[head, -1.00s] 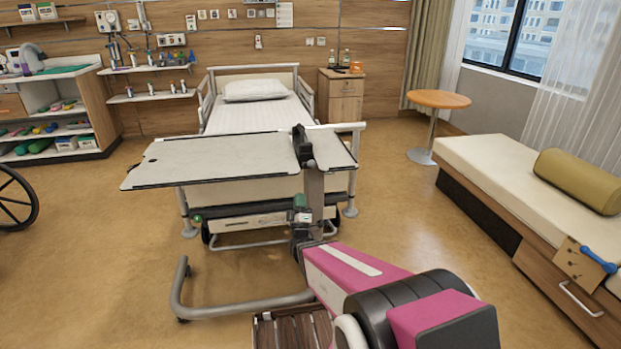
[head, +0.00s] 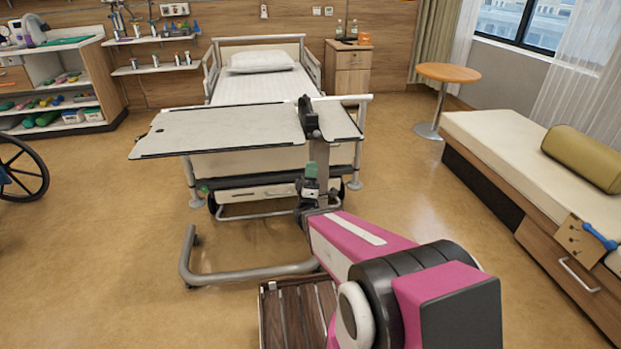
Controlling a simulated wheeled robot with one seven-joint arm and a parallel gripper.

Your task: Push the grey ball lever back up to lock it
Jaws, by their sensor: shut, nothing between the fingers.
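The overbed table (head: 215,130) stands across the foot of the bed, its top in a wide left leaf and a narrow right leaf. A black fitting (head: 308,116) sits at the joint between the leaves, above a grey column (head: 321,155). I cannot pick out the grey ball lever; it is too small or hidden near the column and my arm. My gripper (head: 310,172) is at the end of my pink arm, in front of the column below the tabletop. It is shut and holds nothing. I cannot tell whether it touches the column.
The table's grey tube base (head: 250,275) lies on the floor at front left. The bed (head: 262,88) is behind. A padded bench (head: 530,150) and a round table (head: 448,73) stand right. A wheelchair wheel (head: 22,168) is at far left. The floor between is clear.

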